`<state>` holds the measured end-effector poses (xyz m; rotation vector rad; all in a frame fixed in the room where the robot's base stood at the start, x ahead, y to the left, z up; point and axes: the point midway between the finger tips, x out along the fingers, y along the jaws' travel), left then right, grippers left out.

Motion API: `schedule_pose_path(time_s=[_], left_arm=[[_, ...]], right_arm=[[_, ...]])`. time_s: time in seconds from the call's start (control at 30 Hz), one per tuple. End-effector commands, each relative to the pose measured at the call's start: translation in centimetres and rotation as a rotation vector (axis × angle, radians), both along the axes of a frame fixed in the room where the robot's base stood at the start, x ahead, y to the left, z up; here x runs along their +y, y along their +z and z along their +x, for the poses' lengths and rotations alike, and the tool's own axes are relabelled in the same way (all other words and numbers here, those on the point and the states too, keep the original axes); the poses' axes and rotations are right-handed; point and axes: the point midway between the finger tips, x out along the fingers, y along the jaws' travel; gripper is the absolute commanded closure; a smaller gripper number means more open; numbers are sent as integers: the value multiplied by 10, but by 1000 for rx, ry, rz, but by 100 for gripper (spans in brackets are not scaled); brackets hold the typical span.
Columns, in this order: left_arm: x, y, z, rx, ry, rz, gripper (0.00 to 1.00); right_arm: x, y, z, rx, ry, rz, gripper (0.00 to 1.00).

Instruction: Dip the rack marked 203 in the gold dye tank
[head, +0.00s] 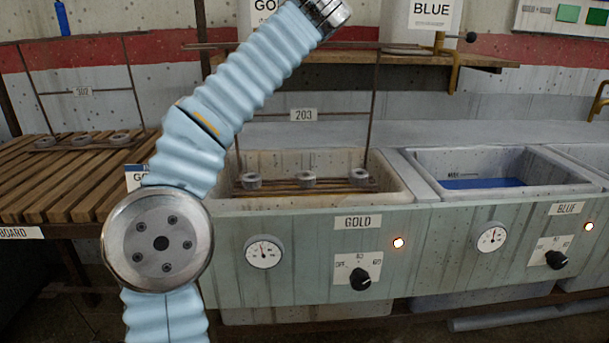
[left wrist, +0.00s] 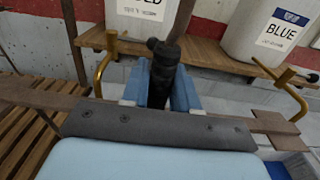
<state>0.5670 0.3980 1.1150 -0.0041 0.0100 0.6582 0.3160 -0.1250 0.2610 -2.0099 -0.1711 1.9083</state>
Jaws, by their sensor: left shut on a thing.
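The rack marked 203 (head: 303,115) is a thin brown frame in the head view. It hangs over the gold tank (head: 400,192), with its lower bar and grey ring-like parts (head: 305,179) within the tank's opening. I cannot tell whether they touch dye. My left arm crosses in front of the rack's left side, and its gripper is beyond the top edge there. In the left wrist view my left gripper (left wrist: 168,92) has blue fingers shut around a dark upright grip (left wrist: 163,58) at the rack's top bar (left wrist: 272,124). My right gripper is not in view.
A blue tank (head: 485,183) stands right of the gold one. A second rack marked 302 (head: 82,91) stands on the slatted wooden board (head: 50,190) at left. A shelf (head: 480,62) behind holds white containers, one labelled BLUE (head: 430,12).

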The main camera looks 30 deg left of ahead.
Motion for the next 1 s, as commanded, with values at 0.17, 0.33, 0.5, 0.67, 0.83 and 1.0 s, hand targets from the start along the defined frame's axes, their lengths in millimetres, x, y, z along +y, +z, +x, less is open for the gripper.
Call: schedule_pose_path(time_s=[0.17,0.33,0.5,0.67,0.83,1.0], left_arm=[[0,-33,-1,-1,0,2,100],[0,-58,-1,-2,0,1,100],[0,-83,-1,-2,0,1,100],[0,-107,-1,-2,1,2,100],[0,-122,-1,-2,0,2,100],[0,-122,-1,-3,0,1,100]], right_arm=[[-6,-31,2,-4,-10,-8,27],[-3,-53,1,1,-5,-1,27],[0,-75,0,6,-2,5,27],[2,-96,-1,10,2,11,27],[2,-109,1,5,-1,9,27],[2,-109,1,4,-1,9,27]])
